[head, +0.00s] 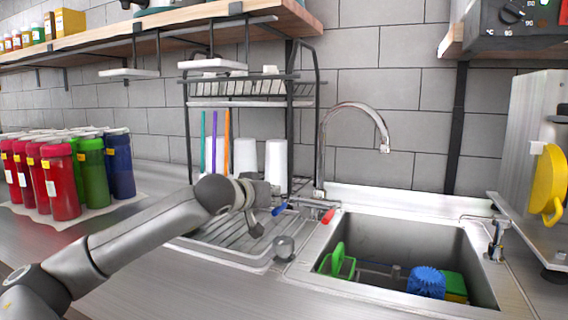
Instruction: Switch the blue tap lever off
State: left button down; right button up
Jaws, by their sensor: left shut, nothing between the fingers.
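The tap (321,150) is a curved chrome spout rising behind the sink. At its base a blue lever (280,209) points left and a red lever (328,216) sits to its right. My left gripper (258,218) is shut and empty, just left of the blue lever. I cannot tell whether it touches the lever. My left arm partly covers the draining board. My right gripper is not in view.
The sink basin (450,244) holds a green item, a blue brush (426,281) and a sponge. A black dish rack (290,100) stands behind the levers. Red, green and blue bottles (62,180) stand at left. A yellow item (548,185) hangs at right.

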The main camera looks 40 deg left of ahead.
pick_arm(q)
jog(key=shift+d+f, duration=0.1)
jog(key=shift+f, duration=0.2)
jog(key=shift+s, duration=0.15)
jog(key=v, duration=1.2)
jog(key=shift+r, duration=0.35)
